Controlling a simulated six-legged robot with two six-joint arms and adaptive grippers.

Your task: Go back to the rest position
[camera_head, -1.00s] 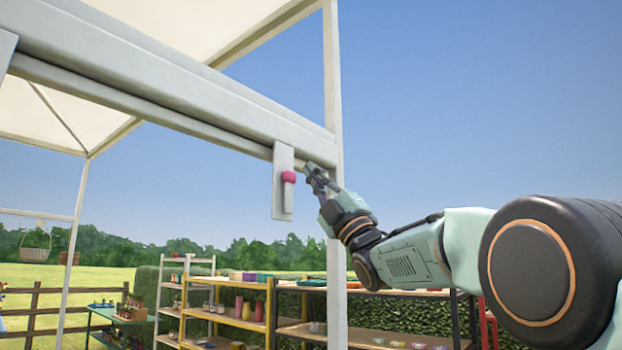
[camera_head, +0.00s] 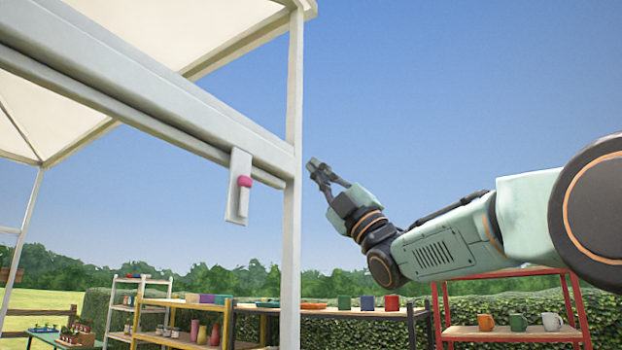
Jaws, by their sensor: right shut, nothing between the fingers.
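My right arm comes in from the right. Its gripper (camera_head: 316,166) is raised against the sky, just right of the white tent post (camera_head: 293,200). The gripper is shut with nothing in it and touches nothing that I can see. A pale switch plate (camera_head: 238,200) with a pink knob (camera_head: 245,181) hangs on the tent's beam (camera_head: 150,100), to the left of the gripper with a clear gap. My left gripper is not in view.
The tent beam and post stand close on the left. Below are a yellow shelf (camera_head: 190,303) with pots, a dark-framed table (camera_head: 345,312) with coloured cups, and a red shelf (camera_head: 510,332) with mugs. A hedge (camera_head: 480,291) runs behind. Open sky surrounds the gripper above and right.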

